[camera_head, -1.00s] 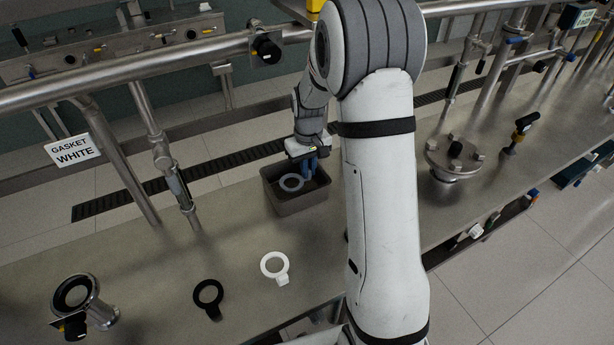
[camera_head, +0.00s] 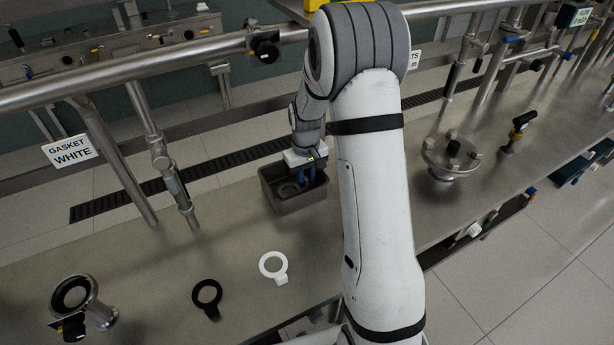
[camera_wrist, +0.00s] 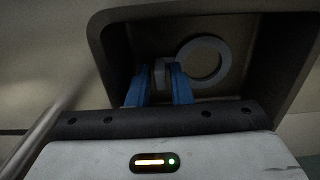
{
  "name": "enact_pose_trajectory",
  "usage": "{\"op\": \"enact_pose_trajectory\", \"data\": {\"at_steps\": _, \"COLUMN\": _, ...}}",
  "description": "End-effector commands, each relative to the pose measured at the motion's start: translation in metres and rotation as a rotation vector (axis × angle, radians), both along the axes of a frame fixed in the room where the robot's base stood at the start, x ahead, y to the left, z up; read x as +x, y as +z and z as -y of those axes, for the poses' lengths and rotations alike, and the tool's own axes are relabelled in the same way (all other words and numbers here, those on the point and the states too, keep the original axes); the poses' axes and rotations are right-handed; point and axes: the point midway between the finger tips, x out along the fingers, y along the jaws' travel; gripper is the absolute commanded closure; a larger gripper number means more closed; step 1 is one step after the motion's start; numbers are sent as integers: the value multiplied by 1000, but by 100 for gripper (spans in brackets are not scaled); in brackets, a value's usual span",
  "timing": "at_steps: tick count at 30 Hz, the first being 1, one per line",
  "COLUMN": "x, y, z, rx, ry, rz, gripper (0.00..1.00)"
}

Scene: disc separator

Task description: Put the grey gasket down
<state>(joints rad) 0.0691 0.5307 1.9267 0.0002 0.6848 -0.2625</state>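The grey gasket (camera_wrist: 222,61) is a flat ring with a tab. In the wrist view it is inside a dark grey bin (camera_wrist: 102,40), with its tab between the two blue fingertips of my gripper (camera_wrist: 161,73). The fingers look shut on the tab. In the head view my gripper (camera_head: 307,175) reaches down into the bin (camera_head: 302,203), and the ring (camera_head: 288,190) shows dim and low inside. Whether the ring touches the bin floor I cannot tell.
A white gasket (camera_head: 273,266) and a black gasket (camera_head: 207,297) lie on the steel table left of my arm. A metal pipe fitting (camera_head: 75,295) stands at the front left. A flanged fitting (camera_head: 452,157) is at the right. A sign (camera_head: 72,151) reads "GASKET WHITE".

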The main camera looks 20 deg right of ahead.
Motion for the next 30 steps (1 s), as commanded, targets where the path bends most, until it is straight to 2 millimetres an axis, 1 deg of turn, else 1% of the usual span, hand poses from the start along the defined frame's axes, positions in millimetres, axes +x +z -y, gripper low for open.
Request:
{"op": "enact_pose_trajectory", "data": {"at_steps": 5, "x": 1, "y": 22, "z": 0, "rx": 0, "ry": 1, "rz": 5, "gripper": 81}}
{"op": "enact_pose_trajectory", "data": {"at_steps": 9, "x": 1, "y": 47, "z": 0, "rx": 0, "ry": 1, "rz": 5, "gripper": 81}}
{"op": "enact_pose_trajectory", "data": {"at_steps": 12, "x": 1, "y": 62, "z": 0, "rx": 0, "ry": 1, "rz": 4, "gripper": 81}}
{"op": "enact_pose_trajectory", "data": {"at_steps": 15, "x": 0, "y": 72, "z": -1, "rx": 0, "ry": 1, "rz": 3, "gripper": 81}}
{"op": "enact_pose_trajectory", "data": {"at_steps": 17, "x": -2, "y": 78, "z": -1, "rx": 0, "ry": 0, "rz": 3, "gripper": 81}}
{"op": "enact_pose_trajectory", "data": {"at_steps": 19, "x": -8, "y": 88, "z": -3, "rx": -1, "ry": -5, "rz": 11, "gripper": 81}}
{"op": "enact_pose_trajectory", "data": {"at_steps": 20, "x": -13, "y": 94, "z": -4, "rx": -1, "ry": -9, "rz": 16, "gripper": 81}}
{"op": "enact_pose_trajectory", "data": {"at_steps": 23, "x": -36, "y": 118, "z": -10, "rx": -2, "ry": -26, "rz": 42, "gripper": 81}}
{"op": "enact_pose_trajectory", "data": {"at_steps": 24, "x": -49, "y": 129, "z": -12, "rx": -2, "ry": -37, "rz": 55, "gripper": 81}}
{"op": "enact_pose_trajectory", "data": {"at_steps": 26, "x": -71, "y": 144, "z": -16, "rx": -3, "ry": -53, "rz": 75, "gripper": 81}}
{"op": "enact_pose_trajectory", "data": {"at_steps": 27, "x": -86, "y": 153, "z": -19, "rx": -2, "ry": -64, "rz": 88, "gripper": 81}}
{"op": "enact_pose_trajectory", "data": {"at_steps": 29, "x": -109, "y": 164, "z": -22, "rx": -2, "ry": -81, "rz": 106, "gripper": 81}}
{"op": "enact_pose_trajectory", "data": {"at_steps": 30, "x": -124, "y": 171, "z": -25, "rx": 0, "ry": -91, "rz": 120, "gripper": 81}}
